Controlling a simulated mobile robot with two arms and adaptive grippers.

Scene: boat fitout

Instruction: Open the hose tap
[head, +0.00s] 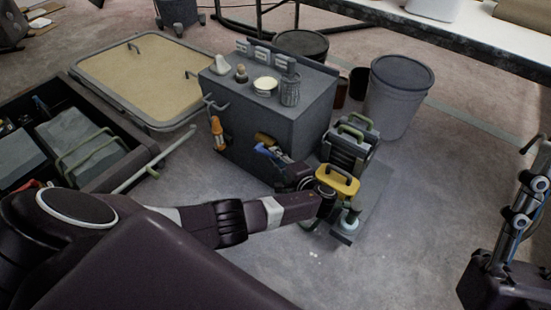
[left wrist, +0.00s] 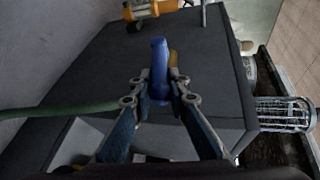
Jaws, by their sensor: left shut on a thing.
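The hose tap shows as a blue handle (head: 263,149) on the side of the grey cabinet, with a yellow part (head: 266,138) just behind it. In the left wrist view the blue handle (left wrist: 159,62) stands lengthwise between my fingertips, and a little yellow shows behind it. My left gripper (head: 274,156) is shut on this handle; its two fingers (left wrist: 160,88) touch it from both sides. The rest of the tap is hidden by the handle and my gripper. My right gripper (head: 523,200) is at the right edge, far from the tap; its jaw gap is unclear.
The grey cabinet (head: 310,112) carries small items and a wire cup (head: 290,90). An orange tool (head: 217,133) hangs left of the tap. A yellow-handled item (head: 338,181) stands close beside my left wrist. A green hose (left wrist: 55,110) shows in the left wrist view. A grey bin (head: 398,95) stands behind.

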